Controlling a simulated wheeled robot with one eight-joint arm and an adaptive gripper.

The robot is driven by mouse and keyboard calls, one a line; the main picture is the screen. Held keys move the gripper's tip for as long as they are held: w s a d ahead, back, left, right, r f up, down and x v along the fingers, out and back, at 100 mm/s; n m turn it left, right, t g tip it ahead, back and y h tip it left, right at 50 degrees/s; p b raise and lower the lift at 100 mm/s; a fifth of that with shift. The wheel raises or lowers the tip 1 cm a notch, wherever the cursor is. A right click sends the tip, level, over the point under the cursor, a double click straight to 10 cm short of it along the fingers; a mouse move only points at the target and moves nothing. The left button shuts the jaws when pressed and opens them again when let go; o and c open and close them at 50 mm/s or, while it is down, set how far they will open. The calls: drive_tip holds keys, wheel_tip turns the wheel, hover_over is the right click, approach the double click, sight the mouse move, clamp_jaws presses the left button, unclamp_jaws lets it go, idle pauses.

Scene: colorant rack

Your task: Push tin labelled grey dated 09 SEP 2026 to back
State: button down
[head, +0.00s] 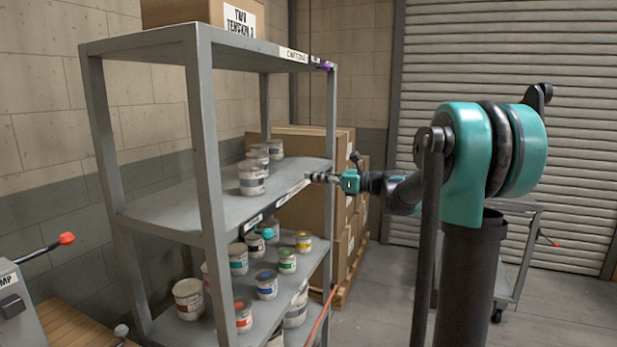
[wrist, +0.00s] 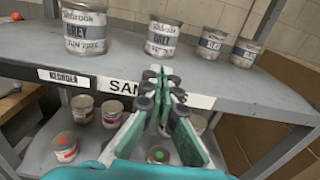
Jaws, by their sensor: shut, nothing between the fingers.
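In the wrist view a tin labelled GREY (wrist: 163,38) stands upright on the middle shelf, beyond and nearly in line with my gripper (wrist: 158,76); its date is too small to read. My gripper is shut and empty, at the shelf's front edge, apart from the tins. In the head view my gripper (head: 318,177) is at the right side of the shelf, and the nearest tin (head: 251,180) stands farther in.
Two more tins (wrist: 212,42) (wrist: 245,52) stand right of the grey ones. The shelf edge carries labels, one reading RECORDER or similar (wrist: 63,77). The shelf below holds several tins (head: 266,285). A grey rack post (head: 208,170) stands at the front left. Cartons (head: 310,215) are stacked behind the rack.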

drive_tip(key=s+d+f+n+g+h, duration=0.2)
drive_tip(key=s+f+n+h, duration=0.65)
drive_tip(key=s+f, duration=0.85)
drive_tip(key=s+d+f+n+h, duration=0.8)
drive_tip(key=s+d+f+n, duration=0.6)
drive_tip(key=f, duration=0.5)
drive_tip(key=shift+s+d+g, duration=0.3)
drive_tip(key=shift+s+d, duration=0.7)
drive_tip(key=shift+s, duration=0.2)
drive_tip(key=c, duration=2.2)
unclamp_jaws()
